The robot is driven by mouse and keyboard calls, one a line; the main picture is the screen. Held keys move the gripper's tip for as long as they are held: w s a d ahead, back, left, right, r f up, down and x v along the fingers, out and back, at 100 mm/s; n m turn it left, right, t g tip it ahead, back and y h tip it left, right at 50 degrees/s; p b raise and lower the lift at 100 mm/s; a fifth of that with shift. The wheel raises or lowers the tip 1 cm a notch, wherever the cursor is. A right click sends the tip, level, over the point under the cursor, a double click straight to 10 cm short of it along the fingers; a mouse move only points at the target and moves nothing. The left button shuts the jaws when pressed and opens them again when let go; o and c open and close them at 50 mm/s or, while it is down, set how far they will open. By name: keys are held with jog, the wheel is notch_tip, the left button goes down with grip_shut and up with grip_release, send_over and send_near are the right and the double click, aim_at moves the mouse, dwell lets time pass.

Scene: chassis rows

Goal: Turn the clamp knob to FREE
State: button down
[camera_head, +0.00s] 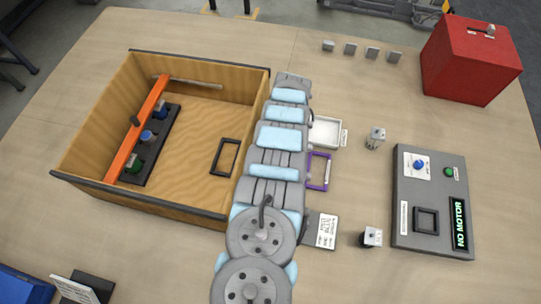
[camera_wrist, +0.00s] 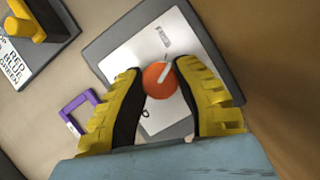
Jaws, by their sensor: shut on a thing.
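The clamp knob (camera_wrist: 157,84) is a round orange knob with a white pointer line, on a white plate (camera_wrist: 122,62) with a grey border. The pointer is directed up and slightly right in the wrist view, toward a small label (camera_wrist: 163,37) too small to read. A small black mark (camera_wrist: 145,112) lies on the plate below the knob. My gripper (camera_wrist: 158,72) has yellow and black fingers, shut on the knob from both sides. In the head view my arm hides the knob and gripper.
A wooden box (camera_head: 100,202) with an orange bar (camera_head: 137,130) stands left of my arm. A purple frame (camera_head: 329,172), a white tray (camera_head: 325,132) and a text plate (camera_head: 320,231) lie on its right. A grey panel (camera_head: 430,185) reads NO MOTOR; a red box (camera_head: 468,60) stands behind.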

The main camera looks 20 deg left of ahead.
jog(key=shift+n+h+b, duration=0.8)
jog(key=shift+n+b, duration=0.05)
jog(key=shift+n, duration=1.15)
jog(key=shift+s, duration=0.1)
jog(key=c, duration=0.7)
grip_release()
jog(key=shift+r, duration=5)
